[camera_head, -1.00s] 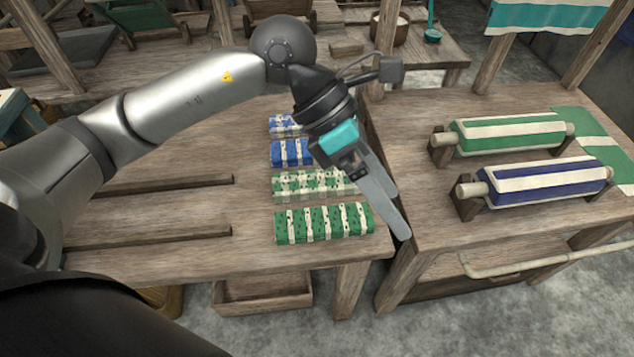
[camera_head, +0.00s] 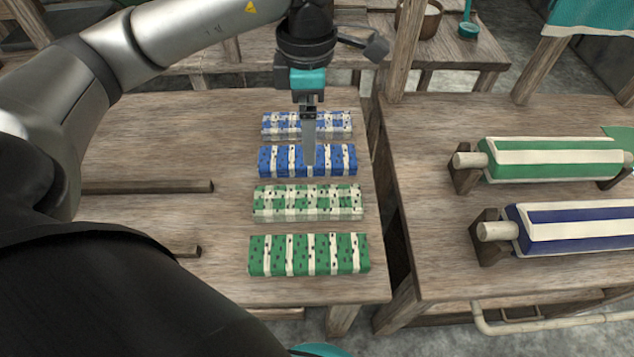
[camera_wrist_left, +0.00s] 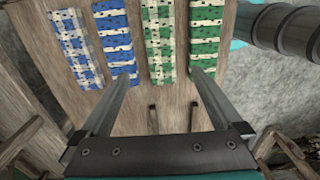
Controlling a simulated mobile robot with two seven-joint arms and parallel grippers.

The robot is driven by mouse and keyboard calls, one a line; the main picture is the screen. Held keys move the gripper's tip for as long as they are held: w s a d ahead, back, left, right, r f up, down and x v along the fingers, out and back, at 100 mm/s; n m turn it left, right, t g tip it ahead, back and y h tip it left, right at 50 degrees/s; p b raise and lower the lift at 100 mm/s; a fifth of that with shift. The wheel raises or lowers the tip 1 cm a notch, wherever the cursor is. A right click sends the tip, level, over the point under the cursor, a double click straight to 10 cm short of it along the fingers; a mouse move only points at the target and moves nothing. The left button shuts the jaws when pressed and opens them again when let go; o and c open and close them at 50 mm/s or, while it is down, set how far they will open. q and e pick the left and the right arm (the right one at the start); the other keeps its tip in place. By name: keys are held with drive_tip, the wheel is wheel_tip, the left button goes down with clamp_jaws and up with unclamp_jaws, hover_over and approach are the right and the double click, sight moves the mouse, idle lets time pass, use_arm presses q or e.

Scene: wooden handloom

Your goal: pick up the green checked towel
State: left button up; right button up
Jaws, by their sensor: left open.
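The green checked towel (camera_head: 308,203) is a folded bundle lying flat on the wooden table, third from the back in a row of towels. In the left wrist view the green checked towel (camera_wrist_left: 158,42) lies ahead, between the lines of the two fingers. My left gripper (camera_head: 309,158) points down above the row. In the head view its finger overlaps the blue striped towel (camera_head: 280,161), just behind the green checked one. In the left wrist view the left gripper (camera_wrist_left: 165,76) is open, with nothing between its fingers. My right gripper is not in view.
A green striped towel (camera_head: 309,254) lies close in front, and a blue checked towel (camera_head: 335,124) lies at the back. Two wooden bars (camera_head: 150,187) lie left on the table. A second table at right bears green (camera_head: 550,159) and blue (camera_head: 580,228) cloth rolls.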

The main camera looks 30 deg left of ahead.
use_arm(q)
wheel_tip(320, 180, down, 3)
drive_tip(key=b, duration=0.2)
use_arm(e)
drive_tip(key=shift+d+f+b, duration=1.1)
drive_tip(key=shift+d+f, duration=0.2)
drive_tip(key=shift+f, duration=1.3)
use_arm(q)
drive_tip(key=b, duration=0.1)
hover_over(312, 198)
wheel_tip(312, 198, down, 11)
drive_tip(key=shift+r, duration=0.15)
drive_tip(key=shift+f+b, duration=0.35)
drive_tip(key=shift+f, duration=0.35)
drive_tip(key=shift+f+b, duration=0.55)
drive_tip(key=shift+f, duration=1.55)
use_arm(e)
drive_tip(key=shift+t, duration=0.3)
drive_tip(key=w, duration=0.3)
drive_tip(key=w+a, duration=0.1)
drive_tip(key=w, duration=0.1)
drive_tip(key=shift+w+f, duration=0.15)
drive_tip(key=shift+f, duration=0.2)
use_arm(q)
drive_tip(key=c, duration=1.1)
